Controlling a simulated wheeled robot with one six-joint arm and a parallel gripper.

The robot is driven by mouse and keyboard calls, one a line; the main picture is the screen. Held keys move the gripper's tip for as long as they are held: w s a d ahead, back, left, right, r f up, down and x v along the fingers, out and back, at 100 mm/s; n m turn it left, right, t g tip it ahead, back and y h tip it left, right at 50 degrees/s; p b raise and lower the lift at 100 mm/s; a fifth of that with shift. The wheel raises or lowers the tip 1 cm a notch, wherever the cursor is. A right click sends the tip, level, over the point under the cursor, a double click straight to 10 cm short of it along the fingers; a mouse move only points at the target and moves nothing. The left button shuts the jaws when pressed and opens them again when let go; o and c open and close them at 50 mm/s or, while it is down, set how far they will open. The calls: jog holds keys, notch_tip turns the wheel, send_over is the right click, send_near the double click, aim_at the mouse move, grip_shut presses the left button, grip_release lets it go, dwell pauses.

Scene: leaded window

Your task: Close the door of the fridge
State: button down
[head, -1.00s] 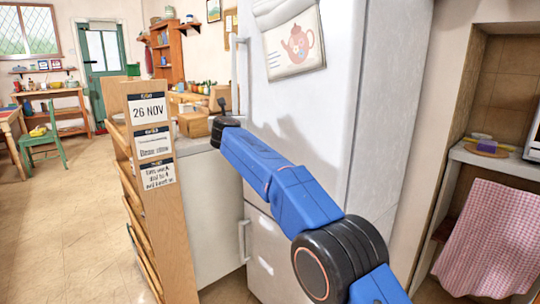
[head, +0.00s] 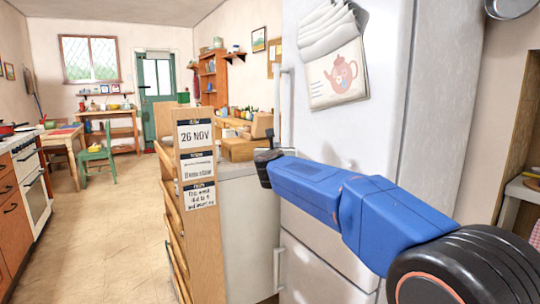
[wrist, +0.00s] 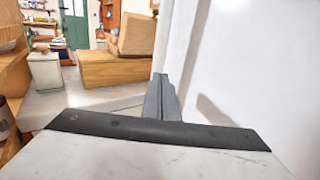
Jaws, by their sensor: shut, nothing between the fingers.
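The white fridge (head: 305,130) stands right of centre in the head view. Its upper door bears a long upright handle (head: 285,95) on the left edge and a teapot calendar (head: 335,82). A lower door with its own handle (head: 278,268) is below. I cannot tell from these frames whether the upper door stands ajar. My blue arm crosses in front of the fridge. My gripper (head: 264,168) is near its left edge, above the counter. In the wrist view my gripper (wrist: 160,97) is shut and empty, beside a plain white surface (wrist: 260,75), apparently the fridge.
A wooden rack (head: 198,235) with date cards stands left of the fridge, close to my gripper. A wooden box (head: 240,148) sits on the counter behind; it also shows in the wrist view (wrist: 115,70). Open floor (head: 95,240) lies to the left, with a green chair (head: 97,155) farther back.

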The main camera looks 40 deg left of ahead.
jog(key=s+d, duration=0.2)
jog(key=s, duration=0.5)
jog(key=shift+s+d+f, duration=0.3)
jog(key=shift+d, duration=0.1)
